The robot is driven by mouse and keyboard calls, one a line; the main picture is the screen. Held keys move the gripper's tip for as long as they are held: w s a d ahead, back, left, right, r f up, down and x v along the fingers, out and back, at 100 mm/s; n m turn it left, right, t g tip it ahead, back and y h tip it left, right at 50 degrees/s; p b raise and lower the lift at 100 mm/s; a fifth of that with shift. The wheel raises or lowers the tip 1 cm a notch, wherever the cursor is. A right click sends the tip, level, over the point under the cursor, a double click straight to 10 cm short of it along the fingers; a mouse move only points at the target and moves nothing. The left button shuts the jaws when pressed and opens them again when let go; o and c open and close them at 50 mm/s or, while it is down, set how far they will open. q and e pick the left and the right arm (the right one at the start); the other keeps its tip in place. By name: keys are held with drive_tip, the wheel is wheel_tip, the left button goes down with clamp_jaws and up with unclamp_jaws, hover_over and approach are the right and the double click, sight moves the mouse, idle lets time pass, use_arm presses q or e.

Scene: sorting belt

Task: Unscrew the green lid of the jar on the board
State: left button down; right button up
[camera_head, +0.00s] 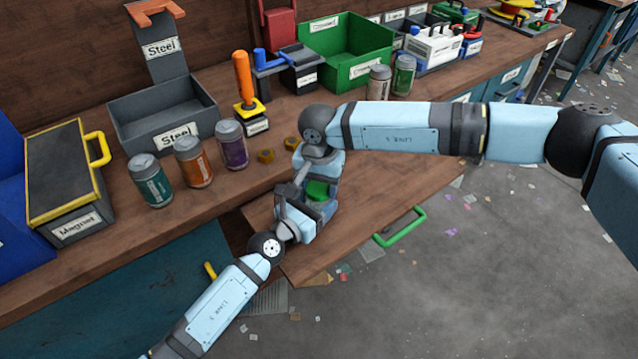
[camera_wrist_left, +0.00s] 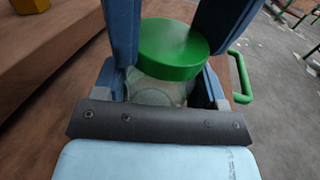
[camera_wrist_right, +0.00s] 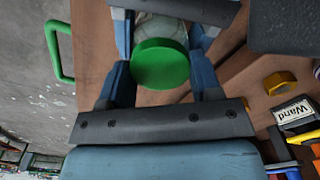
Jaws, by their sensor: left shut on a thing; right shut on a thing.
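The jar has a clear glass body (camera_wrist_left: 158,92) and a round green lid (camera_wrist_left: 172,50). It stands upright on the wooden board (camera_head: 365,212) at the bench's front. My left gripper (camera_head: 306,212) comes in low from the front and is shut on the jar body. My right gripper (camera_head: 318,183) comes down from above and is shut around the green lid, which fills the space between its fingers in the right wrist view (camera_wrist_right: 160,64). The lid sits on the jar; whether it is loosened I cannot tell. In the head view the grippers hide most of the jar.
Teal, orange and purple cans (camera_head: 194,163) stand on the bench to the left. A yellow-orange handled wand (camera_head: 244,80) and a green bin (camera_head: 347,47) stand behind. A green handle (camera_head: 400,227) edges the board.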

sight(319, 188)
drive_tip(key=shift+r, duration=0.15)
drive_tip(key=shift+r, duration=0.95)
drive_tip(key=shift+r, duration=2)
use_arm(q)
drive_tip(key=shift+c, duration=0.5)
unclamp_jaws()
